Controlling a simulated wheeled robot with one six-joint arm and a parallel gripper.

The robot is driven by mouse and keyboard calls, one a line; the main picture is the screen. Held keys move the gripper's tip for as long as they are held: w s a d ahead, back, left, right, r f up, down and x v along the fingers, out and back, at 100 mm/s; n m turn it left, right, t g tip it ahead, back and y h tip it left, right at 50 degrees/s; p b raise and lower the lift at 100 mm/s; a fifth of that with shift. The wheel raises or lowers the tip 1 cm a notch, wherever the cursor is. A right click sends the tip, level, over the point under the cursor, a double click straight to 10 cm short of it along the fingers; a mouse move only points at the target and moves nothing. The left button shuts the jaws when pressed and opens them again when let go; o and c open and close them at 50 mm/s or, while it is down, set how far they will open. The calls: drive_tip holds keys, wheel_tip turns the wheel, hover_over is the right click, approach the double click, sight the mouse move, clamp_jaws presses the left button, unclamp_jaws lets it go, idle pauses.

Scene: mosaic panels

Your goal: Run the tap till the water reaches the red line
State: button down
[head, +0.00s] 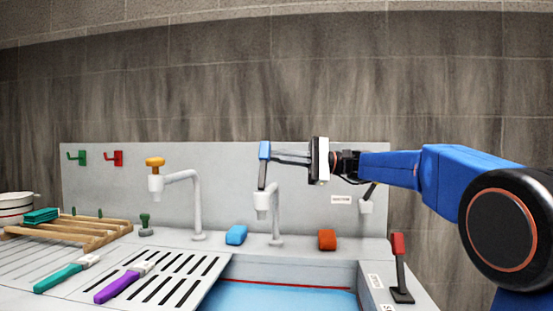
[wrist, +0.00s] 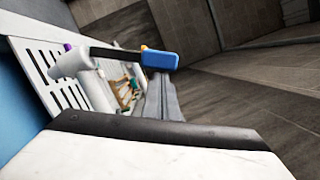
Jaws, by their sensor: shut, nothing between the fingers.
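The middle tap (head: 276,215) is white, with its spout over the sink basin (head: 358,275). Its dark lever stands raised and ends in a blue handle (head: 264,150). My gripper (head: 274,158) is shut and empty, with its fingertips close to the right side of that handle. In the wrist view the blue handle (wrist: 160,60) lies just beyond my fingertips (wrist: 158,82); I cannot tell whether they touch. A red line (head: 290,285) runs along the basin's back wall, with a blue surface (head: 280,298) just below it. I see no stream under the spout.
A second tap (head: 195,205) with a yellow knob stands left. A blue block (head: 236,235) and an orange-red block (head: 327,240) sit on the back ledge. A red-handled lever (head: 399,260) stands right of the basin. Teal (head: 62,277) and purple (head: 118,287) handled tools lie left.

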sight(270, 147)
drive_tip(key=s+n, duration=0.1)
drive_tip(key=s+r+n, duration=0.2)
drive_tip(key=shift+a+r+h, duration=0.2)
drive_tip(key=shift+a+h, duration=0.05)
drive_tip(key=shift+h, duration=0.05)
drive_tip(key=shift+w, duration=0.1)
